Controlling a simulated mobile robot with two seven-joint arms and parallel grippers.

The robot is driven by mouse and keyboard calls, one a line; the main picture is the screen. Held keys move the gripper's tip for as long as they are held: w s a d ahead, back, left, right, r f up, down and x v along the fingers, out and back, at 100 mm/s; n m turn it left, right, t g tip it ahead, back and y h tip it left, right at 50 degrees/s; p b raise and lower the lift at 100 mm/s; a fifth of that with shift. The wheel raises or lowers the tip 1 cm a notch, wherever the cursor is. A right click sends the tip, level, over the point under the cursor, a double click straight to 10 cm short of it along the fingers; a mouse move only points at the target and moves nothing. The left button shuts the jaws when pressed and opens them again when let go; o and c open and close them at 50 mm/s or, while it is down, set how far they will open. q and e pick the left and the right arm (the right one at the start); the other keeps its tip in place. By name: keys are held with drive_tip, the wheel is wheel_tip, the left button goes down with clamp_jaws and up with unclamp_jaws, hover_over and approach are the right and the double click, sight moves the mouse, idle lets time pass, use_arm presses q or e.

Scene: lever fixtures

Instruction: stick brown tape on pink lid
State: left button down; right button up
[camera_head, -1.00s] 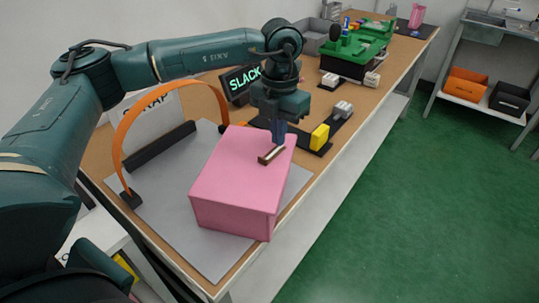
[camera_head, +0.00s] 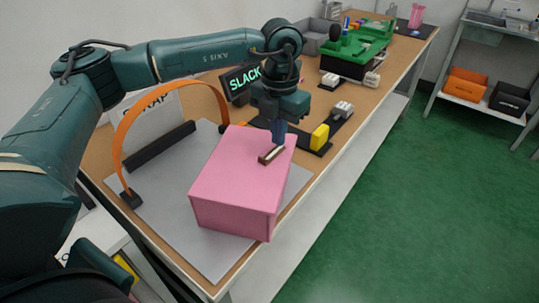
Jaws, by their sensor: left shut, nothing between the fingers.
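A pink box with a pink lid (camera_head: 236,165) stands on a grey mat at the near end of the workbench. A short brown tape strip (camera_head: 264,160) with a pale top lies on the lid near its right edge. My left gripper (camera_head: 278,143) points down at the strip's far end, with its fingers shut and nothing between them. Whether the fingertips touch the strip or lid I cannot tell. My right gripper is not in view.
An orange arch (camera_head: 172,89) stands left of the box. A yellow block (camera_head: 319,137) on a black base is to the right, and a SLACK sign (camera_head: 241,80) is behind. A green fixture (camera_head: 352,50) stands farther back. The grey mat (camera_head: 170,215) is bare in front of the arch.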

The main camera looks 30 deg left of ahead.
sight(278, 150)
use_arm(q)
drive_tip(key=shift+f+b, duration=0.75)
drive_tip(key=shift+f, duration=0.2)
drive_tip(key=shift+r, duration=0.1)
idle(0.5)
drive_tip(key=shift+r+p, duration=2.4)
drive_tip(key=shift+r, duration=1.1)
drive_tip(key=shift+f, duration=0.1)
